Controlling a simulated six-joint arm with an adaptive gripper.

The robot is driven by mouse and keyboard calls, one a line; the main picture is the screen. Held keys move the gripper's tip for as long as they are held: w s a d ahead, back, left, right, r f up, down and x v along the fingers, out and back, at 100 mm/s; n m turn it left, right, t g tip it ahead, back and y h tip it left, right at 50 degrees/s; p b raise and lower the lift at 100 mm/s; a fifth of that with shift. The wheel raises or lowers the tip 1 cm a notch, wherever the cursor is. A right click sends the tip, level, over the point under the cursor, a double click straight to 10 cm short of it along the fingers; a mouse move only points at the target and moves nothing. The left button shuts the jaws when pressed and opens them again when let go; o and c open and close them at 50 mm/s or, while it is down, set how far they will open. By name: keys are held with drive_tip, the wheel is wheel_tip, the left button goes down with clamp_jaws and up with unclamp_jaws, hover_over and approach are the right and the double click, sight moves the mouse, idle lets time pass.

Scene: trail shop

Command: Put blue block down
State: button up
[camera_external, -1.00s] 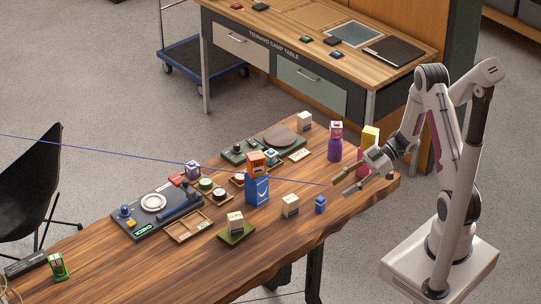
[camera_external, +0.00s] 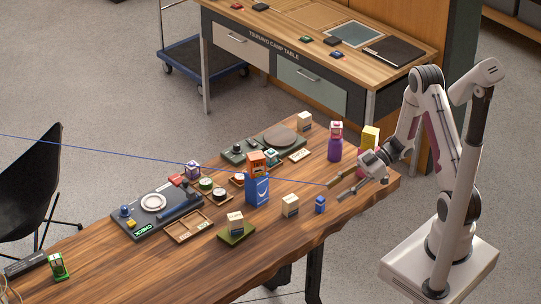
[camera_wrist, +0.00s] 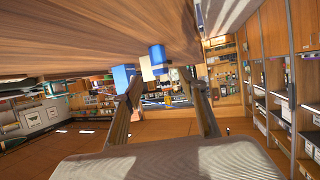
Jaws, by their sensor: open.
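A small blue block (camera_external: 320,205) stands upright on the wooden table (camera_external: 290,245) near its front edge. My gripper (camera_external: 335,192) is open, just right of the blue block in the external view, with its fingers pointing left towards it. In the wrist view, the picture is upside down and the blue block (camera_wrist: 157,56) shows beyond and between the two spread fingers (camera_wrist: 167,86). I see nothing held between the fingers. The fingers look apart from the block.
A cream block (camera_external: 290,206) stands left of the blue block, with a larger blue box (camera_external: 257,189) behind it. A purple bottle (camera_external: 335,149) and a yellow-topped item (camera_external: 370,137) stand behind my gripper. The front table strip is clear.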

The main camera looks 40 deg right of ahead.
sight(324, 199)
drive_tip(key=shift+x, duration=2.6)
clamp_jaws()
